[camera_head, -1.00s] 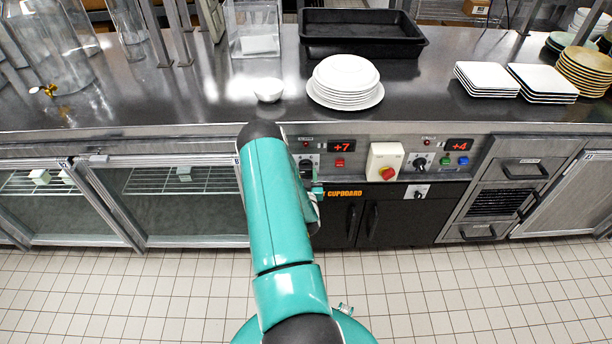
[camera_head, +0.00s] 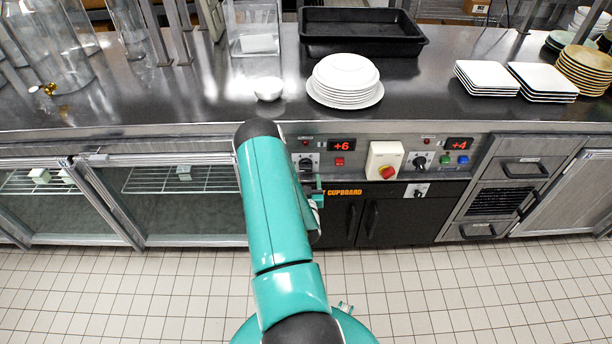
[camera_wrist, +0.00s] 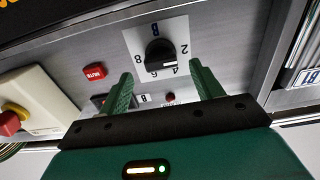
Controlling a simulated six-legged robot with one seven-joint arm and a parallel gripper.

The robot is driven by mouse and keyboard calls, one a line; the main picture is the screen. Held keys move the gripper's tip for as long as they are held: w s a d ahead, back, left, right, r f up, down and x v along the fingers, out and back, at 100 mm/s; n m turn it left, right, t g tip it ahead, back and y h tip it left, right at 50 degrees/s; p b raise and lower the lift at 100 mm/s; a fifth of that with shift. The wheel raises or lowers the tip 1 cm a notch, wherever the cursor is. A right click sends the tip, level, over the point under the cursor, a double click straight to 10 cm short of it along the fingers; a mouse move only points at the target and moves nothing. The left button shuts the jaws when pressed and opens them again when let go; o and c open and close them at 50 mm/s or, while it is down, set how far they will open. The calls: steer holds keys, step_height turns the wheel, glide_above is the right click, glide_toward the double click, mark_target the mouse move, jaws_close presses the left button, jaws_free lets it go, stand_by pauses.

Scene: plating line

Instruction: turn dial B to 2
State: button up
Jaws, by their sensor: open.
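Dial B is a black round knob on a white plate marked B and with numbers, in the wrist view (camera_wrist: 158,55). In the head view the dial (camera_head: 306,162) shows just right of my arm, left of a red display (camera_head: 342,144) reading +6. My gripper (camera_wrist: 163,76) is open, with a green finger on either side of the dial's lower edge in the wrist view. I see nothing between the fingers but the dial and panel; contact cannot be told. In the head view my arm mostly hides the gripper.
A red mute button (camera_wrist: 94,72) sits beside the dial. Right of it are a cream box with a red knob (camera_head: 386,172) and another dial (camera_head: 420,162) with a display reading +4. Plates (camera_head: 345,80) and a white bowl (camera_head: 268,89) stand on the counter above.

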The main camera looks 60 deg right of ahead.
steer(key=v, duration=1)
steer(key=shift+a, duration=0.25)
